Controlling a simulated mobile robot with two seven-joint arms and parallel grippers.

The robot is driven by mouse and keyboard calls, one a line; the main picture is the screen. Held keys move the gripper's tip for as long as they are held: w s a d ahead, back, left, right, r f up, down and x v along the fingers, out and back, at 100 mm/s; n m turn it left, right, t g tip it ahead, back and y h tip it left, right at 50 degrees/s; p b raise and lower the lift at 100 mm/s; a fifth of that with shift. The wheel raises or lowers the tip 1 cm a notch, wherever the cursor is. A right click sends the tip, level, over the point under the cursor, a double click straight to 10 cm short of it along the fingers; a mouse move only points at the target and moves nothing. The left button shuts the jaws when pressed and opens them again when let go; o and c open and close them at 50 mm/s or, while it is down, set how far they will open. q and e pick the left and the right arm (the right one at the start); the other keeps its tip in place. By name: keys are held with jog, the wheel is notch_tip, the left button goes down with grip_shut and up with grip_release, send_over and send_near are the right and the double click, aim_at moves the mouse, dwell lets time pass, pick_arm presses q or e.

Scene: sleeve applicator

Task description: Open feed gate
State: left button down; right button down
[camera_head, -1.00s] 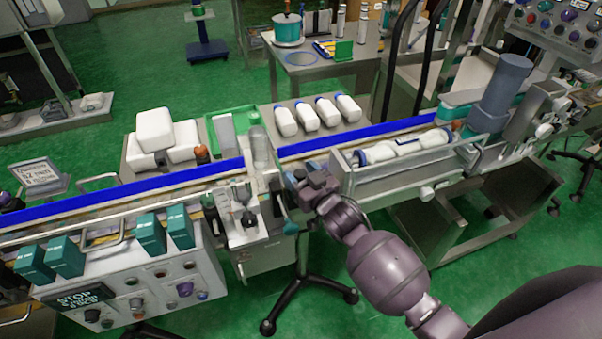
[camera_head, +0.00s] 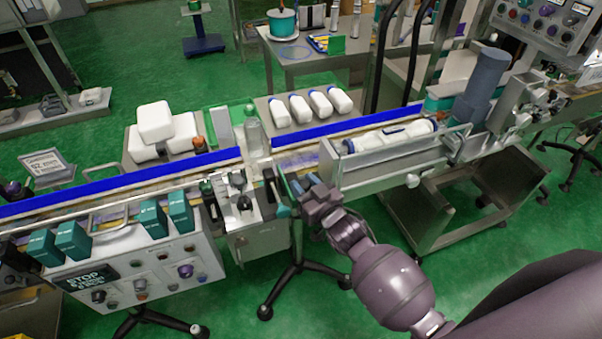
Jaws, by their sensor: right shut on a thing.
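The feed gate (camera_head: 271,188) is a narrow dark upright plate with a teal lower part, at the break in the conveyor between the left section and the trough. My right gripper (camera_head: 299,192) is just right of it, on the near side of the conveyor. Its jaws are shut on a small part beside the gate, apparently its handle; the fingers and wrist hide most of the contact. How far the gate stands open is hard to tell. My left gripper is not in view.
White bottles lie in the clear-walled trough (camera_head: 390,160) at right. A clear bottle (camera_head: 254,136) stands behind the gate. A control box (camera_head: 150,265) with teal blocks is at left. Several white bottles (camera_head: 312,104) lie on a tray behind the blue rail (camera_head: 200,163).

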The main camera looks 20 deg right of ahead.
jog(key=shift+s+r, duration=0.1)
jog(key=shift+s, duration=0.25)
jog(key=shift+w, duration=0.1)
jog(key=c, duration=0.7)
grip_release()
jog(key=shift+c, duration=0.2)
jog(key=v, duration=1.1)
jog(key=shift+b, duration=0.3)
jog(key=shift+w, duration=0.1)
